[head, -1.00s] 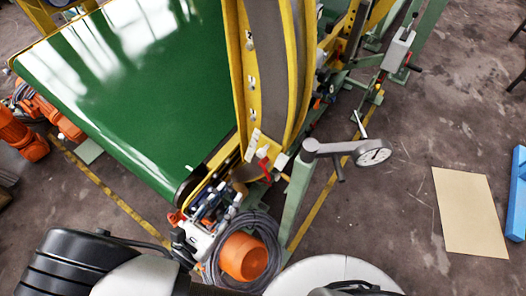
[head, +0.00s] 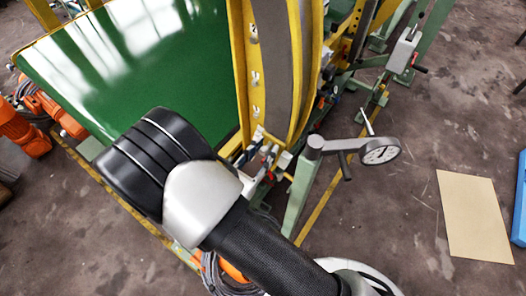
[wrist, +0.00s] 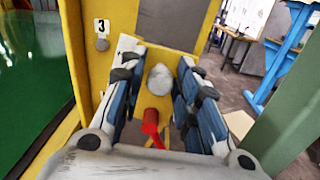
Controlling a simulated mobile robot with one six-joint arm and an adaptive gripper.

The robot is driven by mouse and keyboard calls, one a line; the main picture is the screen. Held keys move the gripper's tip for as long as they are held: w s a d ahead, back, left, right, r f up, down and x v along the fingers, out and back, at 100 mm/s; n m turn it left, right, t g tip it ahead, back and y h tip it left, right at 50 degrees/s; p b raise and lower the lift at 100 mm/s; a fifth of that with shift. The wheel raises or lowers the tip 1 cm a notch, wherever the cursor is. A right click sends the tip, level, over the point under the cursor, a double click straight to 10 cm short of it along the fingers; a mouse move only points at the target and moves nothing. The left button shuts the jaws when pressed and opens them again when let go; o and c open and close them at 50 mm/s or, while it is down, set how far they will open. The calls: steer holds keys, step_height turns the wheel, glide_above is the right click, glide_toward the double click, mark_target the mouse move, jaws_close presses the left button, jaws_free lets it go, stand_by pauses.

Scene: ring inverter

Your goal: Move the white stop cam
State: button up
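A pale, whitish rounded knob (wrist: 159,77), which looks like the white stop cam, sits on a yellow plate in the wrist view. My gripper (wrist: 157,62) is open, with one finger on each side of the knob and gaps between. A red lever (wrist: 152,122) lies below the knob, also between the fingers. In the head view my gripper (head: 257,163) is at the lower end of the yellow curved frame, mostly hidden by my wrist. I cannot make out the knob there.
The green conveyor belt (head: 150,70) lies to the left. A tan sheet (head: 474,215) lies on the floor.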

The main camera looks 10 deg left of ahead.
jaws_close()
stand_by(0.3)
stand_by(0.3)
